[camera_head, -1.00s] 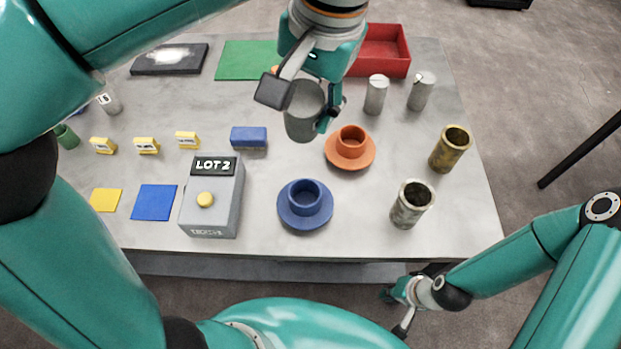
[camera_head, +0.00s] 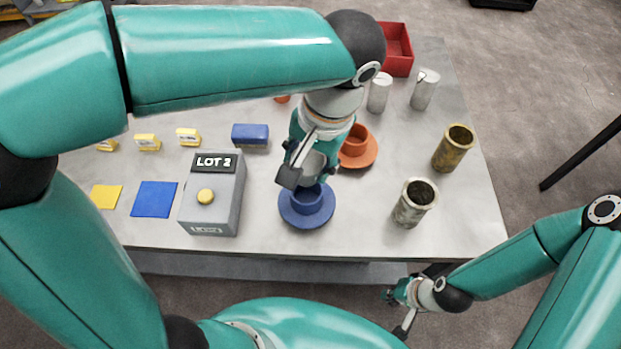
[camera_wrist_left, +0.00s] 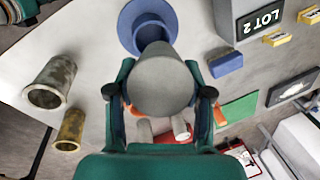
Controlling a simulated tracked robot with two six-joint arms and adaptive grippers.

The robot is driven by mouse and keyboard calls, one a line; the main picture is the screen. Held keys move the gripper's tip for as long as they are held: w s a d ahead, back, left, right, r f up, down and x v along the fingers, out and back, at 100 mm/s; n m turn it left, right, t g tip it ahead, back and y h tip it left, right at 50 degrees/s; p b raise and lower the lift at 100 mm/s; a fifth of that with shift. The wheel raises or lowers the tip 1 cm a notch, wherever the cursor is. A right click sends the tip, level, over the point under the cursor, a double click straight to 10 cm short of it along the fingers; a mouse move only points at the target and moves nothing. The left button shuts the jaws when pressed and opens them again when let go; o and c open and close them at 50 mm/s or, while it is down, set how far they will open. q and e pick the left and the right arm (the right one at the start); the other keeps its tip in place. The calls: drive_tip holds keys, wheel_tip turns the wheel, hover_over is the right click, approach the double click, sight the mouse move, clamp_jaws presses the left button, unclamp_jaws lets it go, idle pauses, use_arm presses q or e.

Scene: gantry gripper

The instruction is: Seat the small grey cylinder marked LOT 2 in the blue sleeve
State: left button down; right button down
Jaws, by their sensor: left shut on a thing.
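My left gripper (camera_head: 308,174) is shut on a grey cylinder (camera_head: 314,166), which also shows large between the fingers in the left wrist view (camera_wrist_left: 163,82). No marking on it can be read. It is just above the blue sleeve (camera_head: 307,199), a short blue ring on a round blue base, overlapping its back edge in the head view. The sleeve shows beyond the cylinder in the left wrist view (camera_wrist_left: 152,32). I cannot tell whether they touch. My right gripper (camera_head: 396,312) is empty with fingers apart, below the table's front edge.
A grey box (camera_head: 226,205) with a LOT 2 display and yellow button stands left of the sleeve. An orange sleeve (camera_head: 362,152) is behind right. Two metal cups (camera_head: 409,213) (camera_head: 449,154) stand right. Two grey cylinders (camera_head: 379,97) (camera_head: 424,92) stand near a red bin (camera_head: 398,50).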

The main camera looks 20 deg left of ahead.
sight(309, 182)
use_arm(q)
drive_tip(key=shift+f, duration=3.05)
drive_tip(key=shift+f, duration=0.15)
drive_tip(key=shift+c, duration=2.3)
unclamp_jaws()
drive_tip(key=d+r, duration=0.3)
drive_tip(key=r, duration=1.3)
drive_tip(key=shift+s+d+r, duration=0.15)
drive_tip(key=shift+s+r, duration=0.05)
drive_tip(key=shift+s, duration=0.15)
